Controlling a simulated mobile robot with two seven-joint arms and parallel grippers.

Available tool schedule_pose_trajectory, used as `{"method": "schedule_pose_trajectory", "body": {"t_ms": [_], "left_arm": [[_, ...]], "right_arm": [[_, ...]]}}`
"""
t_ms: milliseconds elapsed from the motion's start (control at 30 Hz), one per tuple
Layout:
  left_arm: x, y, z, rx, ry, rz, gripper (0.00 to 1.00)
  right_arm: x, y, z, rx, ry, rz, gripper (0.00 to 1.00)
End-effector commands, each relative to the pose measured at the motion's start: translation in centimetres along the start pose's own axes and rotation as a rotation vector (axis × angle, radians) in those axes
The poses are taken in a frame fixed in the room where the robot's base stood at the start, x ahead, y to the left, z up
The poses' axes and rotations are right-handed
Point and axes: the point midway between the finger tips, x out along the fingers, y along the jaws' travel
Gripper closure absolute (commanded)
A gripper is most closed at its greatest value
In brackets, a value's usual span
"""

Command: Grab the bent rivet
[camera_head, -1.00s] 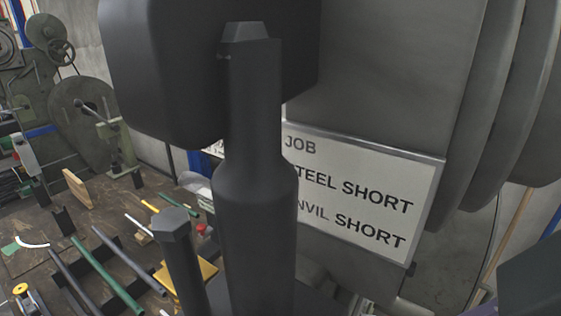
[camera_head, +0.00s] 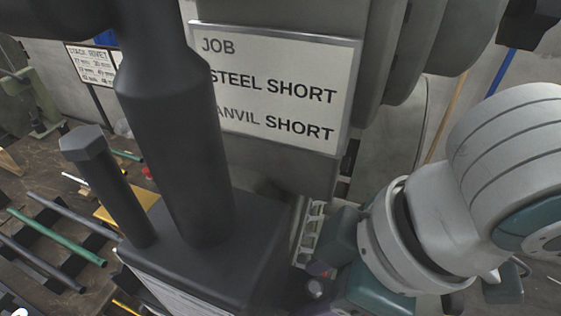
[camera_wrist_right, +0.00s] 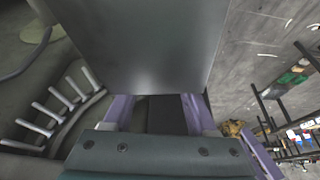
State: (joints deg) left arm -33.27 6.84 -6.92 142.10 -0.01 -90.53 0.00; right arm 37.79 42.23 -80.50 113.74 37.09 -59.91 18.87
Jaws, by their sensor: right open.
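I cannot make out a bent rivet in either view. My right arm comes in at the right of the head view, and its hand is mostly hidden low behind the dark press base. In the right wrist view my right gripper (camera_wrist_right: 158,112) has its two purple fingers apart, with a large grey metal block (camera_wrist_right: 140,45) across the view beyond them. A curved rack with several pale pegs (camera_wrist_right: 50,115) lies left of the fingers, apart from them. My left gripper is in neither view.
A dark press column (camera_head: 180,150) stands on a dark base (camera_head: 215,250) before a job card (camera_head: 275,85) reading "STEEL SHORT" and "ANVIL SHORT". A hex-headed post (camera_head: 105,185) stands left of it. Several rods, one green (camera_head: 58,238), lie on the left bench.

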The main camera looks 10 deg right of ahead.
Motion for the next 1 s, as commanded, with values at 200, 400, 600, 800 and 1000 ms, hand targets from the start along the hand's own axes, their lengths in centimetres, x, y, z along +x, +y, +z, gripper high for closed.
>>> {"method": "schedule_pose_trajectory", "body": {"t_ms": [200,400,600,800,1000], "left_arm": [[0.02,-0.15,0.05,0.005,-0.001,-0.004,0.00],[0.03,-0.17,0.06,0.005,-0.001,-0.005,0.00],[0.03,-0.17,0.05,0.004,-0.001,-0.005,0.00],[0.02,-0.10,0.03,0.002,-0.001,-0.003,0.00],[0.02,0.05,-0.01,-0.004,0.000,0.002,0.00]], "right_arm": [[-0.02,0.00,0.00,0.000,0.000,0.000,0.50],[-0.04,0.01,-0.01,0.000,0.001,0.000,0.73],[-0.05,0.01,-0.01,0.000,0.001,0.000,0.95],[-0.06,0.01,-0.01,0.000,0.001,0.000,1.00],[-0.06,0.02,-0.02,0.000,0.001,0.000,1.00]]}}
